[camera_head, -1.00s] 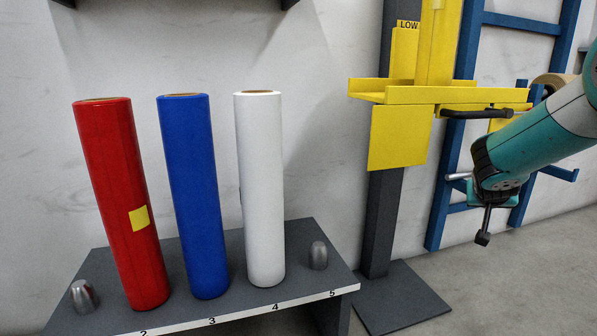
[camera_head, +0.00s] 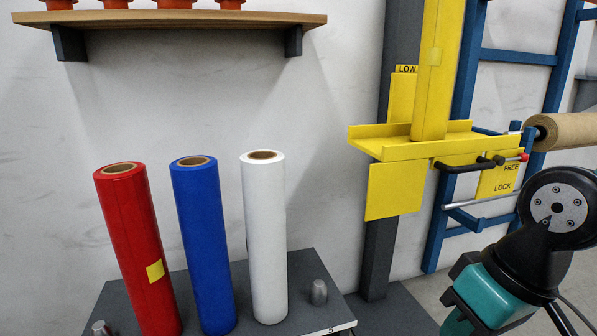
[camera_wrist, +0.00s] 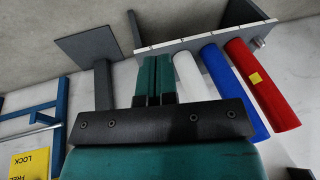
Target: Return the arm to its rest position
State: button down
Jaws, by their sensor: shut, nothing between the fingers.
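My gripper (camera_wrist: 156,62) shows in the wrist view with its two teal fingers side by side, shut and with nothing between them. Behind the fingers the grey stand and the white roll appear, apart from them. In the head view my arm is folded at the lower right, with a dark joint and a teal part in sight. My fingertips cannot be made out there.
Red (camera_head: 138,250), blue (camera_head: 203,245) and white (camera_head: 264,240) rolls stand on a grey numbered stand (camera_head: 318,265). A yellow carriage (camera_head: 410,140) on a dark post, a handle (camera_head: 470,165), a blue frame (camera_head: 520,57) and a brown roll (camera_head: 565,131) are near my arm. A wooden shelf (camera_head: 180,19) hangs above.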

jog(key=s+a+r+n+g+y+p, duration=0.1)
jog(key=s+a+r+p, duration=0.15)
jog(key=r, duration=0.35)
jog(key=s+a+r+n+p, duration=0.1)
jog(key=s+r+n+p, duration=0.1)
jog(key=s+r+p, duration=0.3)
notch_tip(320, 180, up, 36)
jog(key=w+p, duration=0.2)
jog(key=p, duration=3.2)
jog(key=shift+w, duration=0.35)
jog(key=shift+d, duration=0.1)
